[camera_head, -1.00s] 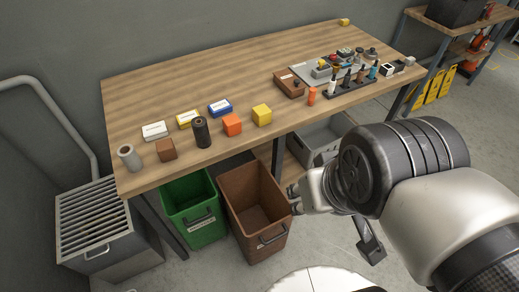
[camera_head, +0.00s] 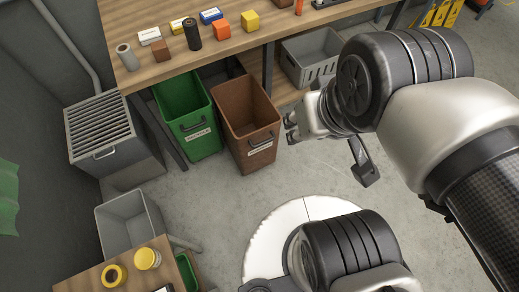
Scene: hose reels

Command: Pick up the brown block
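The brown block (camera_head: 160,49) is a small cube standing on the wooden workbench (camera_head: 150,72), near its front left corner in the head view. A grey cylinder (camera_head: 128,57) stands left of it and a black cylinder (camera_head: 192,34) right of it. My gripper (camera_head: 291,126) hangs away from the block, to its lower right, just right of the brown bin. Its fingers are small and partly hidden by my wrist, so I cannot tell whether it is open. No object shows in it.
An orange cube (camera_head: 222,27) and a yellow cube (camera_head: 250,21) share the bench. A green bin (camera_head: 188,118) and a brown bin (camera_head: 247,118) stand below its front edge. A grey slatted unit (camera_head: 103,128) stands left. A small table (camera_head: 88,285) with yellow rolls is at lower left.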

